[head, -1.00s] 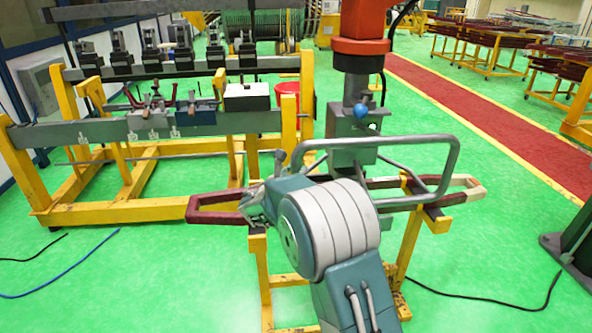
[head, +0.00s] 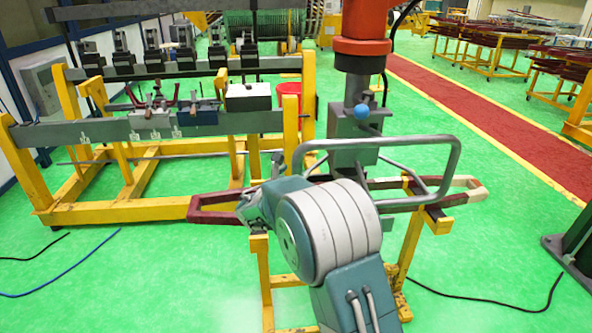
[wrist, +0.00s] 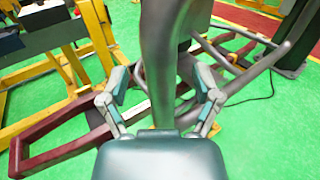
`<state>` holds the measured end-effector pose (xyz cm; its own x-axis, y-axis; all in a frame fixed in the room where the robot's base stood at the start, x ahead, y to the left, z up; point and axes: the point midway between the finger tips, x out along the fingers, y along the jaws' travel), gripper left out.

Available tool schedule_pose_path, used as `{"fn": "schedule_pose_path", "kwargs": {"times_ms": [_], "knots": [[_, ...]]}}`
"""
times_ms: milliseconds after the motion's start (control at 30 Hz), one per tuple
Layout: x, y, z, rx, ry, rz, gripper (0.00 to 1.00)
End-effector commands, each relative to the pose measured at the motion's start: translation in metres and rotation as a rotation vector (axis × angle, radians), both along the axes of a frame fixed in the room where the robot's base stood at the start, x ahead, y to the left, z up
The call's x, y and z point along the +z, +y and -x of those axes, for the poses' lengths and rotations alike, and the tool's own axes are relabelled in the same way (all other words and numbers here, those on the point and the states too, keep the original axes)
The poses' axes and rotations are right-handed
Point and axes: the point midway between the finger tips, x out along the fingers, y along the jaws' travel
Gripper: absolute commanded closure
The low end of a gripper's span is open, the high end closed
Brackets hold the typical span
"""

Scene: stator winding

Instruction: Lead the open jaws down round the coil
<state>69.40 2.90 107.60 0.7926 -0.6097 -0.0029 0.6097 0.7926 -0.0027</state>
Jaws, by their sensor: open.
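The coil (head: 215,217) is a long dark red loop with a pale right end. It lies across a yellow stand (head: 262,270) in the head view. In the wrist view its left end (wrist: 50,124) shows at the left of my gripper (wrist: 160,92). The two fingers are spread apart with a wide gap. A dark grey-green shape fills the middle of that view and hides the space between them. I cannot tell whether the coil lies between the fingers.
A column with a red-orange upper part (head: 361,22) and a blue knob (head: 361,111) stands behind the coil. A grey tube frame (head: 452,170) crosses above the coil's right half. A yellow rack with grey beams (head: 95,134) stands at the left. Green floor is open at lower left.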

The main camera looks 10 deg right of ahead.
Motion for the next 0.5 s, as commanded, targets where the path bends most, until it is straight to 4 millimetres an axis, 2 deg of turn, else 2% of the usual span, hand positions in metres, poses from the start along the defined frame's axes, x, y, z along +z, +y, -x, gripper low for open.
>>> {"fn": "schedule_pose_path", "kwargs": {"times_ms": [300,500], "knots": [[0.000,0.043,0.052,0.004,0.001,0.001,0.19],[0.000,0.060,0.075,0.002,0.000,0.001,0.19]]}}
